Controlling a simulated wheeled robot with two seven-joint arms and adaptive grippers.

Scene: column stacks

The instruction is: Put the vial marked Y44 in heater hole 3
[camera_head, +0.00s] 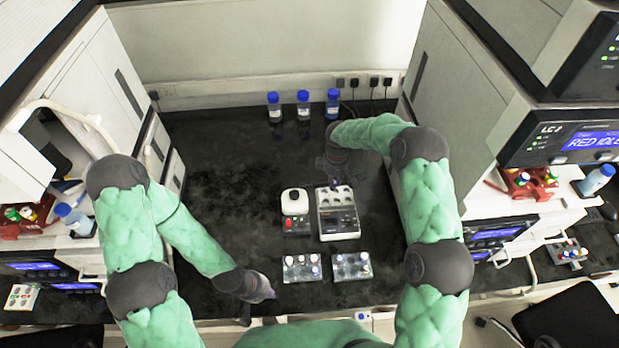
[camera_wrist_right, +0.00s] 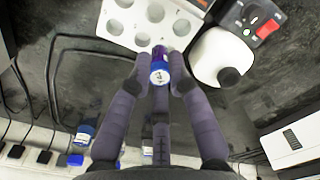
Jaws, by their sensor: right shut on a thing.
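My right gripper (camera_wrist_right: 159,82) is shut on a blue-sided vial (camera_wrist_right: 159,68) with a marked white top; the mark is too small to read. In the wrist view the vial is at the edge of the heater's white plate (camera_wrist_right: 122,28) with round holes. I cannot tell whether it touches the plate. In the head view the heater (camera_head: 338,228) stands mid-bench, with my right gripper (camera_head: 334,180) over its back edge. My left gripper (camera_head: 268,293) is low near the bench's front edge, away from the heater; its jaws are unclear.
Two clear racks (camera_head: 302,268) and (camera_head: 351,266) with small vials stand in front of the heater. A white-topped device with a red switch (camera_head: 295,203) stands left of it. Blue-capped bottles (camera_head: 303,104) line the back. The bench left of these is clear.

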